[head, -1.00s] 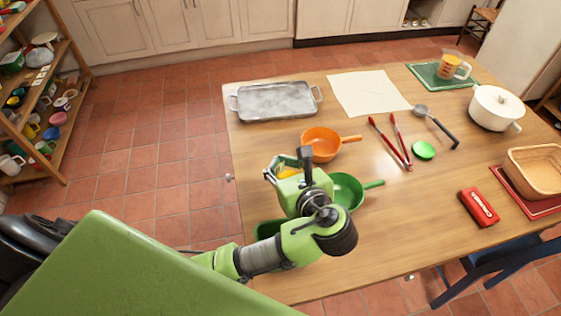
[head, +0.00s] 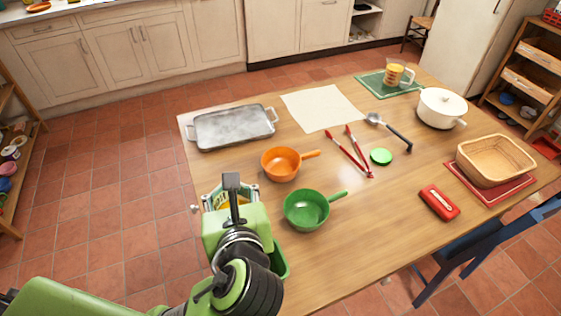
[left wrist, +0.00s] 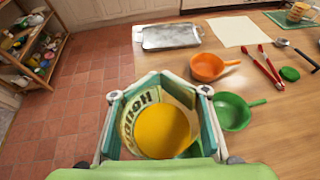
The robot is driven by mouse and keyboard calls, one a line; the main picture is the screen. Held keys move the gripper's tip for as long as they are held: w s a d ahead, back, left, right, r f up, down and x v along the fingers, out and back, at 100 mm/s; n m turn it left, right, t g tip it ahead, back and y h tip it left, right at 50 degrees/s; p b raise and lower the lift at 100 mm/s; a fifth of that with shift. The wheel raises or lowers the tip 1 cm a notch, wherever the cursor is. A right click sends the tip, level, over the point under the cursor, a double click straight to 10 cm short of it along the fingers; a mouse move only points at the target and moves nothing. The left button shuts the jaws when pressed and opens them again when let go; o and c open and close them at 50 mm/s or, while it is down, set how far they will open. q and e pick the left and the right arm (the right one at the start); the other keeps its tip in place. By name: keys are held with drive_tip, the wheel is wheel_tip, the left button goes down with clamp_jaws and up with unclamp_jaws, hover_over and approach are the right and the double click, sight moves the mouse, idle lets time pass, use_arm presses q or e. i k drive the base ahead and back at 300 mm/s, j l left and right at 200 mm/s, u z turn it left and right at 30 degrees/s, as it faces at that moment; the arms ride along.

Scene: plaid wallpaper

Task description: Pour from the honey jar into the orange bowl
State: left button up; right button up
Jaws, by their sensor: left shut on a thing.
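My left gripper (head: 228,198) is shut on the honey jar (left wrist: 128,121), which has a pale label with dark letters and a yellow-orange top. The jar shows between the fingers in the left wrist view; in the head view my gripper mostly hides it. The orange bowl (head: 281,165), with a handle pointing right, stands on the table beyond and to the right of my gripper. It also shows in the left wrist view (left wrist: 207,68). The bowl and the jar are apart. My right gripper is not in view.
A green bowl (head: 306,211) stands close to the right of my gripper. A green container (head: 280,261) is partly hidden by my arm. A metal tray (head: 234,130) lies behind, red tongs (head: 352,157) and a green lid (head: 381,157) to the right. Bare table (head: 350,240) lies in front.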

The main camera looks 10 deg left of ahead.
sight(279, 164)
drive_tip(key=i+l+u, duration=0.2)
drive_tip(key=l, duration=0.35)
drive_tip(key=l+u, duration=0.2)
drive_tip(key=l, duration=0.35)
drive_tip(key=i+l+u, duration=0.15)
drive_tip(key=i+u, duration=0.15)
drive_tip(key=i, duration=0.15)
